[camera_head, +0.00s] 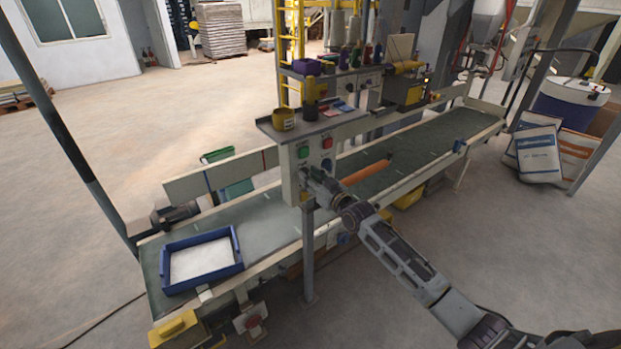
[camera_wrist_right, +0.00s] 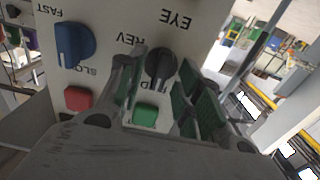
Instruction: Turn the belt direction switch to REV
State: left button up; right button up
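The belt direction switch is a round black knob (camera_wrist_right: 160,66) on the cream control box (camera_head: 293,186). In the right wrist view, which is upside down, REV is printed to its upper left, and a partly hidden label sits below it. I cannot tell clearly where the knob points. My right gripper (camera_wrist_right: 158,72) is open, its dark green-padded fingers to either side of the knob; contact is unclear. In the head view my right gripper (camera_head: 305,175) is at the front of the box and hides the knob. My left gripper is not in view.
Near the knob are a green button (camera_wrist_right: 145,113), a red button (camera_wrist_right: 77,98) and a blue FAST/SLOW knob (camera_wrist_right: 74,42). A green conveyor belt (camera_head: 262,225) runs behind the box, with a blue tray (camera_head: 166,270) at its near end. Open floor lies at left.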

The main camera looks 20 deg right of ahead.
grip_shut()
dwell(0.3)
